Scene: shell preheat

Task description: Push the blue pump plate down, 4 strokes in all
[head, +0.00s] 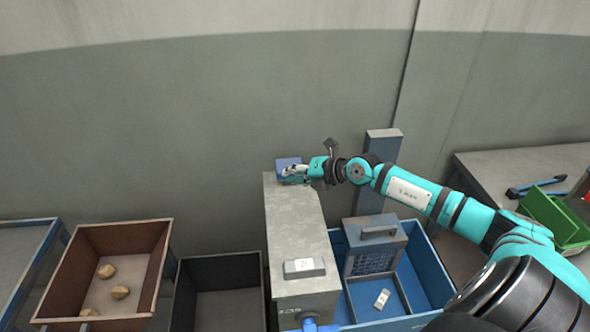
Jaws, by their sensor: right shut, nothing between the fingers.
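The blue pump plate (288,163) shows at the far end of the grey metal cabinet top. My right gripper (290,175) is at its near side, with the fingers shut and empty. The fingers overlap the plate's lower edge in the picture. I cannot tell whether they touch it, or how far down the plate is. My left gripper is not in view.
A blue tray (437,285) with a handled cage box (375,246) stands right. A brown bin (76,252) with tan lumps and a dark bin (221,266) stand left. A green crate (548,216) lies far right.

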